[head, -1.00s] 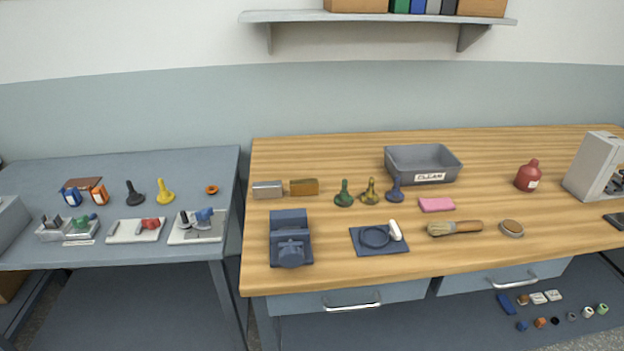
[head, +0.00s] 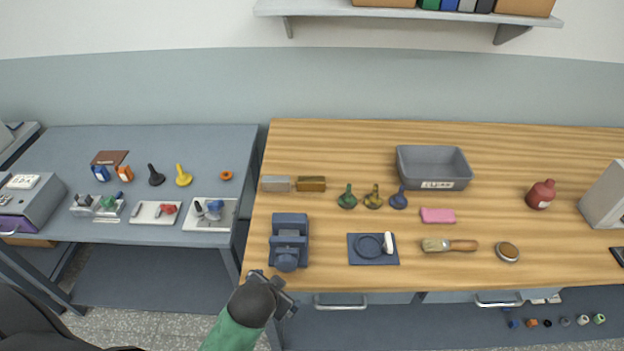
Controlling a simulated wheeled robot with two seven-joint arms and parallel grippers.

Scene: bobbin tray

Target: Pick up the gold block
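The gold block (head: 311,184) lies on the wooden bench in the head view, near its left end and toward the back. A silver-grey block (head: 276,184) lies close to its left. My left gripper (head: 274,281) is at the bench's front left edge, in front of the dark blue vise-like device and well short of the gold block. Its wrist hides part of the fingers, so I cannot tell whether it is open or shut. My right gripper is not in view.
A dark blue device (head: 289,245) stands between my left gripper and the blocks. Green, gold and blue knobbed pieces (head: 373,198) stand right of the gold block. A grey bin (head: 434,170) stands farther right. The bench behind the blocks is clear.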

